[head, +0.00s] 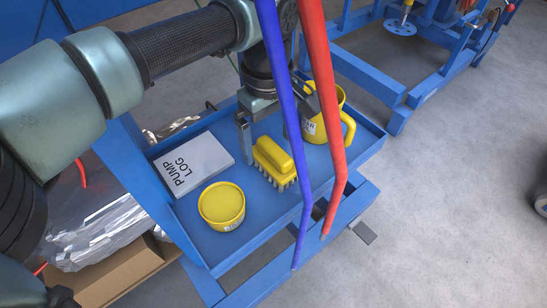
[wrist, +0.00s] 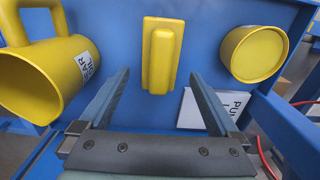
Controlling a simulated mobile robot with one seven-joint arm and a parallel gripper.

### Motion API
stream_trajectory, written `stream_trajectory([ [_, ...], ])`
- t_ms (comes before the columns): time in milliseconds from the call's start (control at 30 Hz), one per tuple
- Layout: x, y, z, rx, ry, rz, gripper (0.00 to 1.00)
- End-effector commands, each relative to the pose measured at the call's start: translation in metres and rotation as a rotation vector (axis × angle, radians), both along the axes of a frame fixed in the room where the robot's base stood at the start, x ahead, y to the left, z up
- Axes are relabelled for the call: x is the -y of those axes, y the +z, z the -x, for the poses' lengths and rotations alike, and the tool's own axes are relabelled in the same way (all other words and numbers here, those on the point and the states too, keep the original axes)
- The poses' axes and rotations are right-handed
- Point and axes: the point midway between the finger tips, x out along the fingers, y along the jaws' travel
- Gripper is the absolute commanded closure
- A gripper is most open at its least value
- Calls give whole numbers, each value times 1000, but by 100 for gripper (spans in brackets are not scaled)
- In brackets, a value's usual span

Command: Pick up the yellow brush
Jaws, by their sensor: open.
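The yellow brush (head: 273,158) lies bristles down on the blue tray (head: 265,222), its raised handle on top. In the wrist view the brush (wrist: 162,55) is near the top centre, beyond and between my fingertips. My gripper (head: 276,122) is open and empty above the tray, just behind the brush in the head view. In the wrist view my gripper (wrist: 161,76) has its fingers spread wider than the brush, with no contact visible. The bristles are hidden in the wrist view.
A yellow mug (head: 322,128) stands right of the brush, partly hidden by blue (head: 285,100) and red (head: 323,95) bars crossing in front. A round yellow tub (head: 222,206) and a white pump log (head: 192,164) lie to the left. The tray has a raised rim.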

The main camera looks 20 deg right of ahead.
Motion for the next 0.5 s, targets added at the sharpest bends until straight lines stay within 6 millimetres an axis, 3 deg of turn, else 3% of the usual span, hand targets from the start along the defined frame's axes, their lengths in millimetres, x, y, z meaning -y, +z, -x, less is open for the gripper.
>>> stream_trajectory([
  [300,1,-45,1,-2,0,2,3],
  [500,1,-45,1,-1,0,1,3],
])
